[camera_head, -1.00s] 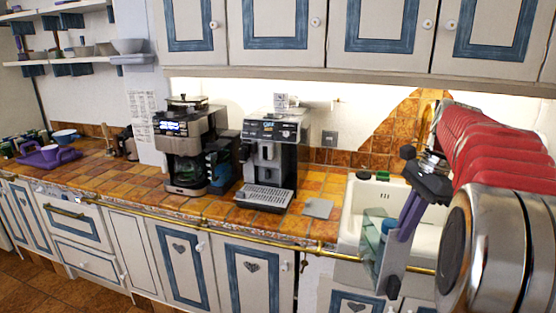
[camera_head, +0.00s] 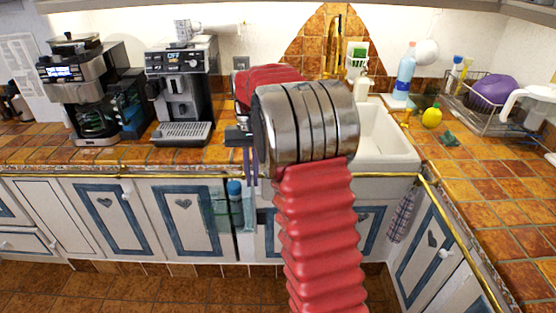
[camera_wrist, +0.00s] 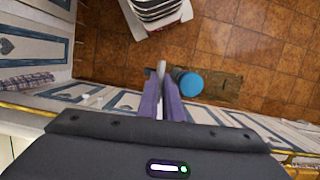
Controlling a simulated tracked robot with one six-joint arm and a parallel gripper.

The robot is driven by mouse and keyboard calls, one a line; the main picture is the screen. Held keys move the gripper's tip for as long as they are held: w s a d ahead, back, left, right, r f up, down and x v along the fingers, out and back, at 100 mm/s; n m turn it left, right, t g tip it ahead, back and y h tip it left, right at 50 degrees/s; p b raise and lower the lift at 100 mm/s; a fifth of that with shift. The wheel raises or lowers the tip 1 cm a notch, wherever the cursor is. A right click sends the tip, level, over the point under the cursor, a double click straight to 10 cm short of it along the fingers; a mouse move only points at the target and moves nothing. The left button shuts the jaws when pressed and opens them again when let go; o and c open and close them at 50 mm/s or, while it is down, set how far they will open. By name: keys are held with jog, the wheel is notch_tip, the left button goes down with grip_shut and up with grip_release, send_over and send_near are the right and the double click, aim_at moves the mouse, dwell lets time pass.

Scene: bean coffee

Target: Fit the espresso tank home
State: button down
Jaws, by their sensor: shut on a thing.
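The espresso machine (camera_head: 190,85) stands on the tiled counter at left of centre in the head view, its drip tray facing me. My gripper (camera_head: 250,180) has purple fingers pointing down, in front of the counter and right of the machine. It is shut on the clear tank (camera_head: 215,210), which hangs below counter-top height in front of the cabinet doors, apart from the machine. The tank's blue cap shows in the wrist view (camera_wrist: 188,83), just right of the gripper fingertips (camera_wrist: 161,72). The exact grip contact is hard to see. The machine's tank opening cannot be made out.
A second coffee maker (camera_head: 82,90) stands left of the espresso machine, with a dark bluish container between them. A brass rail (camera_head: 100,176) runs along the counter's front edge. The white sink (camera_head: 385,140) is at right. A dish rack (camera_head: 495,105) stands farther right.

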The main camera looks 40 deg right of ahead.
jog(key=a+f+n, duration=0.1)
jog(key=a, duration=0.1)
jog(key=w+a+f+n, duration=0.1)
jog(key=a+f, duration=0.1)
jog(key=a, duration=0.1)
jog(key=w+a+f+n, duration=0.1)
jog(key=a, duration=0.1)
jog(key=shift+w+a+f+h, duration=0.1)
jog(key=shift+a+f+h, duration=0.05)
jog(key=shift+f+h, duration=0.2)
jog(key=a+f+n, duration=0.3)
jog(key=a+f, duration=0.2)
jog(key=a, duration=0.4)
jog(key=shift+w+a+f+h, duration=0.15)
jog(key=shift+w+a+h, duration=0.15)
jog(key=shift+a+h, duration=0.05)
